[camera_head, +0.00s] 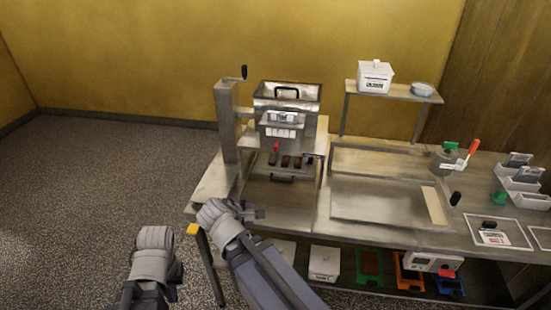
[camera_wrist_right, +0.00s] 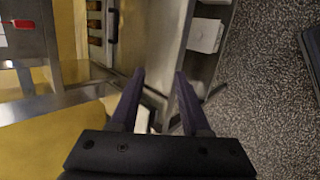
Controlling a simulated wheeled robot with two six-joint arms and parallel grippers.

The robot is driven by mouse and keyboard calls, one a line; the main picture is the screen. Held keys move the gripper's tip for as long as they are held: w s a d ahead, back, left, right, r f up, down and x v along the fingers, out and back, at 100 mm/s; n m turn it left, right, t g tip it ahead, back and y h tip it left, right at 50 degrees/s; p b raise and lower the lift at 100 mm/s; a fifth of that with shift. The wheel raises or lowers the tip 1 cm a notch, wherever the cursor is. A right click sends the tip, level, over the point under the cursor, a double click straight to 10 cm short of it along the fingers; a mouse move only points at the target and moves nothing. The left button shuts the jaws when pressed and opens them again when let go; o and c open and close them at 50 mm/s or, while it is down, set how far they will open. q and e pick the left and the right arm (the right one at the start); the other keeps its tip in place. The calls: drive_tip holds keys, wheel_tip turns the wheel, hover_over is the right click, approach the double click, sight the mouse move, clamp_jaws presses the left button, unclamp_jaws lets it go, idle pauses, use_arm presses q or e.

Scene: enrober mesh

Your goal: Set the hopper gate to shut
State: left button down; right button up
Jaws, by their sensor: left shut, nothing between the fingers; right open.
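The steel hopper (camera_head: 287,97) stands on the enrober machine at the bench's left end, with a dark handle on top. A small red part (camera_head: 277,147) hangs below its white front labels; it looks like the gate's lever. The gate's setting is too small to read. In the right wrist view, a red part (camera_wrist_right: 22,24) shows at the left edge. My right gripper (camera_head: 258,211) is near the bench's front edge, partly behind its arm, its fingers (camera_wrist_right: 158,85) apart and empty. My left gripper (camera_head: 128,295) is low at the left, shut and empty, clear of the bench.
Dark bars lie on the mesh tray (camera_head: 284,174) below the hopper. A column with a crank (camera_head: 244,72) stands left of it. A raised shelf (camera_head: 392,93) holds a white tub and a bowl. The lower shelf holds a white box (camera_head: 323,262) and coloured trays. Floor at left is clear.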

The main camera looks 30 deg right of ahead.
drive_tip(key=w+d+r+n+t+h+b, duration=0.35)
drive_tip(key=w+d+n, duration=0.2)
drive_tip(key=d, duration=0.25)
drive_tip(key=n+t+b, duration=0.2)
drive_tip(key=n+t, duration=0.3)
drive_tip(key=n, duration=0.8)
approach(275, 149)
drive_tip(key=x, duration=0.2)
drive_tip(key=shift+m+h, duration=0.35)
drive_tip(key=shift+h, duration=0.1)
drive_tip(key=shift+f+x, duration=0.1)
drive_tip(key=shift+x, duration=1.9)
drive_tip(key=shift+f+x, duration=0.15)
drive_tip(key=shift+x, duration=1.8)
use_arm(q)
wheel_tip(275, 149, down, 7)
use_arm(e)
drive_tip(key=shift+a, duration=0.1)
drive_tip(key=shift+c, duration=0.4)
clamp_jaws()
